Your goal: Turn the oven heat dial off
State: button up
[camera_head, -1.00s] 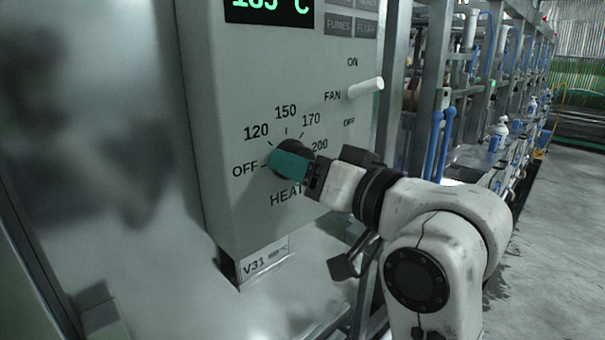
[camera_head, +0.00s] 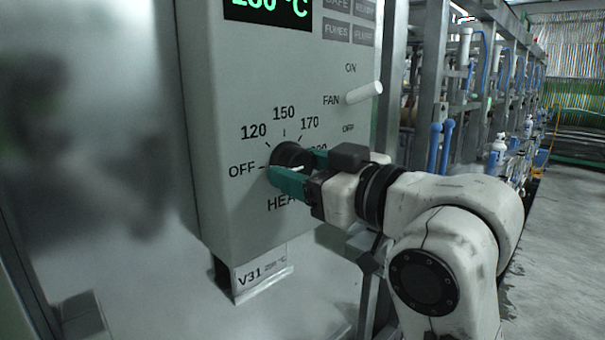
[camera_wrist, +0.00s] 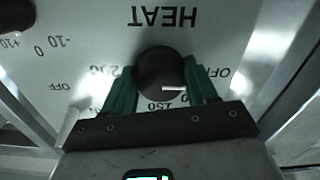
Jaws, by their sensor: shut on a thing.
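The heat dial (camera_head: 290,152) is a round black knob with a white mark, on a grey control panel (camera_head: 230,100). Its scale runs OFF, 120, 150, 170, 200, with HEAT printed below. My gripper (camera_head: 297,165) has teal fingers and is shut on the dial, one finger at each side. The wrist view shows the dial (camera_wrist: 158,70) upside down between both fingers. There the white mark lies on the OFF side of the dial, but its exact setting is unclear. The fingers and my wrist hide part of the 200 and HEAT lettering in the head view.
A white fan lever (camera_head: 364,93) sticks out above and right of the dial, between ON and OFF labels. A green digital display (camera_head: 268,10) is cut off at the top. Metal frames with machinery (camera_head: 440,90) stand right; floor is open at far right.

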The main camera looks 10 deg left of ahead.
jog(key=shift+f, duration=0.35)
jog(key=o, duration=1)
jog(key=shift+r, duration=0.2)
jog(key=b+v, duration=0.1)
jog(key=v, duration=1)
jog(key=shift+b, duration=0.4)
jog(key=shift+a, duration=0.1)
